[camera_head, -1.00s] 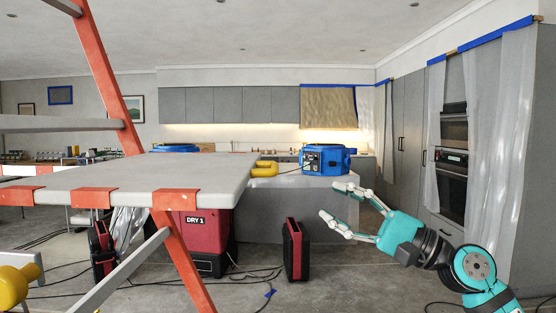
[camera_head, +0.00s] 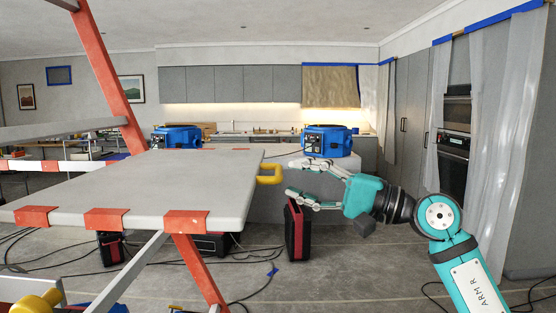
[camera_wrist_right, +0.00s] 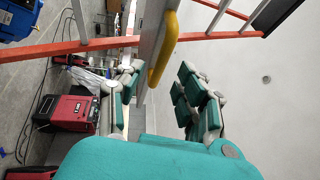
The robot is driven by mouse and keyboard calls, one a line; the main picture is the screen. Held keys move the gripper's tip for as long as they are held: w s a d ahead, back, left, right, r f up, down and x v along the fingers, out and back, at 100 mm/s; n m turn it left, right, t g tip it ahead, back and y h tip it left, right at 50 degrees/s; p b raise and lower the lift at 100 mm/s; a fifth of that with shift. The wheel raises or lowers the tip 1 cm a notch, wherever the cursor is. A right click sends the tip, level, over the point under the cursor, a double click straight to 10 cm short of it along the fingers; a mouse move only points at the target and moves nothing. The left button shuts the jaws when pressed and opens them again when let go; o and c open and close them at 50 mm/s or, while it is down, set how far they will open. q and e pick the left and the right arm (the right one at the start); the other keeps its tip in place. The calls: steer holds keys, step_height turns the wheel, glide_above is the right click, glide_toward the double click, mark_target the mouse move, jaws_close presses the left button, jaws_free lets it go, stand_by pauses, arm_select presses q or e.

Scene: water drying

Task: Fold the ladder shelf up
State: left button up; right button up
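The ladder shelf has a pale grey panel (camera_head: 150,185) with orange-red brackets on its edge, and orange-red rails (camera_head: 115,80). The panel is spread out roughly level. A yellow handle (camera_head: 270,174) sticks out from its right edge. My right gripper (camera_head: 293,178) is open just right of the handle, its fingers pointing at it. In the right wrist view the handle (camera_wrist_right: 163,50) shows beyond and between the spread fingers (camera_wrist_right: 158,82), with no visible grip on it. My left gripper is not in view.
Blue machines (camera_head: 328,140) stand at the back near the kitchen counter. A black-and-red box (camera_head: 297,230) stands on the floor below my right gripper. A red machine (camera_wrist_right: 66,112) shows in the wrist view. Cables lie across the floor. Tall grey cabinets (camera_head: 410,125) are at right.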

mark_target(278, 169)
steer(key=p+x, duration=0.1)
steer(key=x, duration=0.4)
jaws_close()
stand_by(0.5)
